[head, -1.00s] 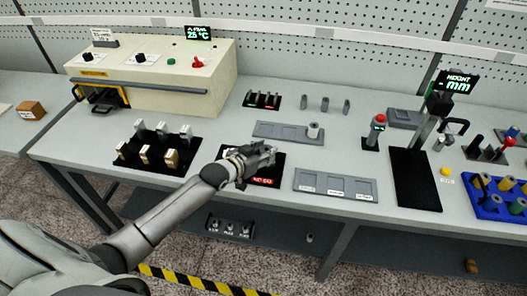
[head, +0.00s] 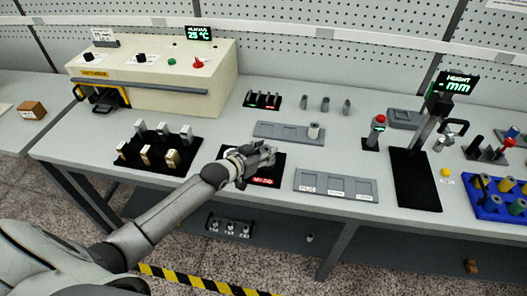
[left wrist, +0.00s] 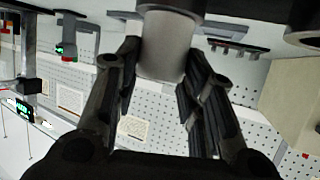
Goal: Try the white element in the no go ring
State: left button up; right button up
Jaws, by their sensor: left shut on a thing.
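My left gripper (head: 262,157) is above the black gauge plate (head: 275,170) with the red label (head: 262,181). In the left wrist view its two dark fingers (left wrist: 160,85) are shut on the white element (left wrist: 163,48), a pale cylinder. This view is upside down. The element's lower end meets a dark ring (left wrist: 172,8) at the top edge; I cannot tell whether it is in the ring or resting on it. In the head view the gripper hides the element and the rings.
A grey tray (head: 275,130) behind holds a pale cylinder (head: 313,131). A three-part grey tray (head: 336,185) lies to the right. A black block stand (head: 150,163) is to the left. The height gauge (head: 415,178) stands further right.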

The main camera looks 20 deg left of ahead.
pick_arm(q)
jog(key=shift+d, duration=0.15)
dwell(0.7)
dwell(0.9)
jog(key=shift+p, duration=0.35)
jog(key=shift+r+p, duration=2.25)
jog(key=shift+r, duration=0.25)
